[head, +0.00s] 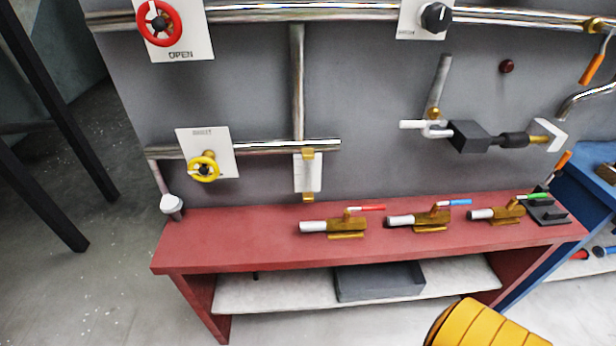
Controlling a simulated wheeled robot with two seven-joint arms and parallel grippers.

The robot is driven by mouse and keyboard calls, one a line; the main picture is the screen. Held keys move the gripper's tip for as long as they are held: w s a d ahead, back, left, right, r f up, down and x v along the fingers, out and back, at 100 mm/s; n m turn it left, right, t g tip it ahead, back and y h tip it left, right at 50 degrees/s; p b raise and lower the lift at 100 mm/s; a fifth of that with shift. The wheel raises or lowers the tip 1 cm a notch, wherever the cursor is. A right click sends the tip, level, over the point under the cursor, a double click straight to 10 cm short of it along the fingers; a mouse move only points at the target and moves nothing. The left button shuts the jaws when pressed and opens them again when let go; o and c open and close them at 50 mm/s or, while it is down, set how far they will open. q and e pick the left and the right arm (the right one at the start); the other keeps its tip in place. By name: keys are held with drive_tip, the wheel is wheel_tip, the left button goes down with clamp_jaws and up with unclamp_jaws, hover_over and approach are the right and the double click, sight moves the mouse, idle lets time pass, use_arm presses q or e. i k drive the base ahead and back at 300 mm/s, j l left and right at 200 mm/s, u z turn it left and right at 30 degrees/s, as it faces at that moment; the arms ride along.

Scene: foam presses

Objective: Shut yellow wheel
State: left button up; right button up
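The yellow wheel (193,174) is a small ring-shaped handwheel with a dark hub. It sits at the lower part of a white plate (219,146) on the grey wall, at the left end of the lower metal pipe. The small lettering at the top of the plate is too blurred to read. Nothing touches or covers the wheel. Neither of my grippers shows in the head view.
A red wheel (143,26) above sits on a plate marked OPEN; a black knob (436,17) is at top right. Below, a red bench (240,238) holds several brass valves. Grey floor (110,270) is clear at left, beside dark posts.

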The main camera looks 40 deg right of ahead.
sight(203, 169)
drive_tip(key=i+j+z, duration=0.2)
drive_tip(key=z, duration=0.2)
drive_tip(key=i+j+z, duration=0.2)
drive_tip(key=z, duration=0.25)
drive_tip(key=i+j+z, duration=0.1)
drive_tip(key=j+z, duration=0.3)
drive_tip(key=i+j+z, duration=0.1)
drive_tip(key=j+z, duration=0.15)
drive_tip(key=z, duration=0.2)
